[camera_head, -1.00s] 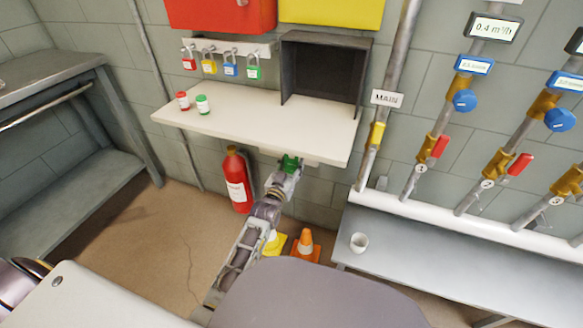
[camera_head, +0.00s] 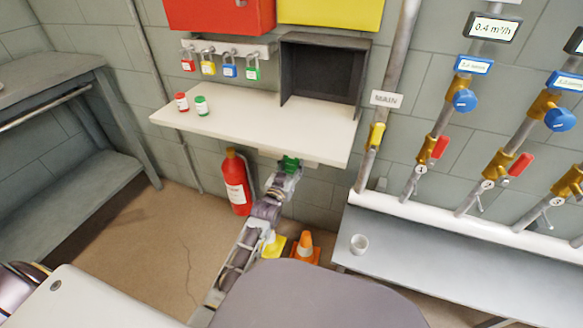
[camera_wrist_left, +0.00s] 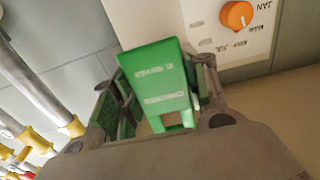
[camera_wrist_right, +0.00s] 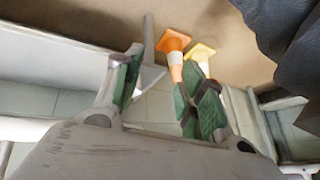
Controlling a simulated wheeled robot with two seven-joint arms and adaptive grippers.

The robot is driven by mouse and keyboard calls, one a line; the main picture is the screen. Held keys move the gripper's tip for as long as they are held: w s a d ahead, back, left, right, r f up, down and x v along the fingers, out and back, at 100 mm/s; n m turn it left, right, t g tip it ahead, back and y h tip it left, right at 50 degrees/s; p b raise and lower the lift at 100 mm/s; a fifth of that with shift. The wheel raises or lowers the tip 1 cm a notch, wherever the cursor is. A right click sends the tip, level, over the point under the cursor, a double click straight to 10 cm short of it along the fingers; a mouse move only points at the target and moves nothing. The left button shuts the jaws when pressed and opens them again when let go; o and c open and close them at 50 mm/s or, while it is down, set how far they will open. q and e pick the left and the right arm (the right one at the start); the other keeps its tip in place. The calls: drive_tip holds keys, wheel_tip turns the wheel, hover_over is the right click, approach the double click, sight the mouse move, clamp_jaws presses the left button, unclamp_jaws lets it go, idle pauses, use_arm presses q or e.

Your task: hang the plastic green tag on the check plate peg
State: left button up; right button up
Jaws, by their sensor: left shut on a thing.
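The plastic green tag (camera_wrist_left: 160,82) is in my left gripper (camera_wrist_left: 160,108), between its two fingers, with white lettering upside down in the left wrist view. In the head view my left gripper (camera_head: 290,165) is below the front edge of the white shelf, with green showing at its tip. A white plate (camera_wrist_left: 207,27) with an orange round piece (camera_wrist_left: 237,16) and month lettering lies just beyond the tag in the left wrist view. I cannot tell whether they touch. No peg can be made out clearly. My right gripper (camera_wrist_right: 158,92) is open and empty in its wrist view.
The white shelf (camera_head: 250,120) carries two small jars and a dark open box (camera_head: 322,72). Padlocks hang above it. A fire extinguisher (camera_head: 237,182) and a traffic cone (camera_head: 305,247) stand near my left arm. Pipes with valves and a bench (camera_head: 450,255) with a cup are at right.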

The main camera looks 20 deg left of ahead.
use_arm(q)
drive_tip(key=shift+w+b, duration=0.45)
drive_tip(key=shift+w, duration=0.05)
drive_tip(key=shift+w+f+b, duration=0.1)
drive_tip(key=shift+w+b, duration=0.85)
drive_tip(key=shift+w, duration=0.1)
drive_tip(key=w+f+b, duration=0.1)
drive_tip(key=w+b, duration=0.3)
drive_tip(key=w, duration=0.2)
drive_tip(key=shift+d, duration=0.15)
use_arm(e)
wheel_tip(320, 180, down, 9)
drive_tip(key=a+t+y, duration=0.1)
drive_tip(key=shift+a, duration=0.4)
use_arm(q)
drive_tip(key=shift+f, duration=0.15)
use_arm(e)
drive_tip(key=shift+w, duration=0.1)
drive_tip(key=shift+w, duration=0.1)
idle(0.4)
